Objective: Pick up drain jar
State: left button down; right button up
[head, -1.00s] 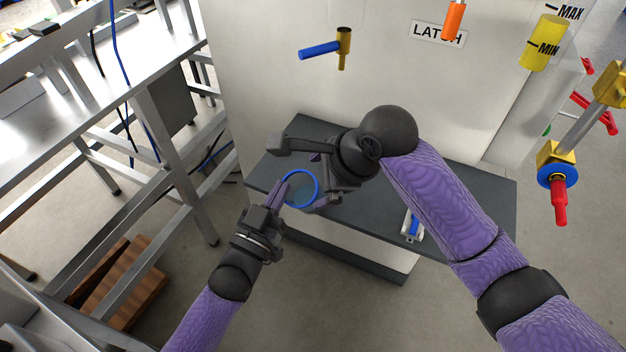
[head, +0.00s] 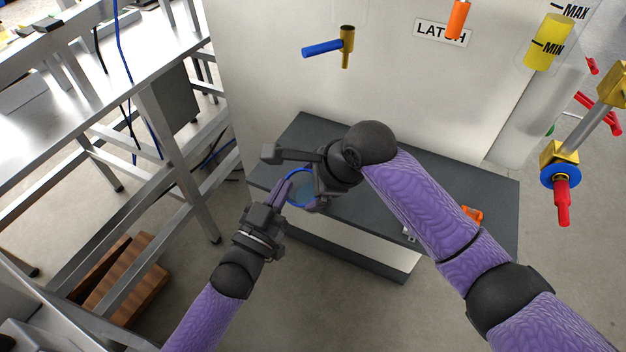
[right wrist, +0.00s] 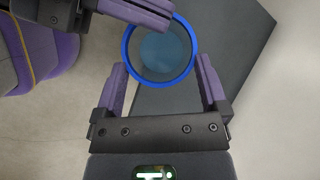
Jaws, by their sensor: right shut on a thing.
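The drain jar (head: 299,188) is a round, clear, bluish vessel with a blue rim. It is above the dark grey platform and partly hidden by my grippers in the head view. In the right wrist view the jar (right wrist: 160,50) shows its open mouth. My right gripper (right wrist: 162,72) is shut on the jar, with one purple finger on each side. In the head view my right gripper (head: 314,187) is at the jar's right side. My left gripper (head: 285,188) is at the jar's left, its fingers close together and overlapping the rim in view.
The dark grey platform (head: 460,195) stands against a white machine cabinet (head: 280,85). A blue-handled brass valve (head: 345,47) sticks out of the cabinet above. An orange thing (head: 473,214) lies on the platform, partly behind my right arm. A metal frame table (head: 130,60) stands left.

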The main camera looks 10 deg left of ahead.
pick_arm(q)
jog(key=r+v, duration=0.1)
jog(key=v, duration=1)
jog(key=shift+s+a, duration=0.15)
jog(key=shift+s, duration=0.3)
jog(key=shift+f, duration=0.15)
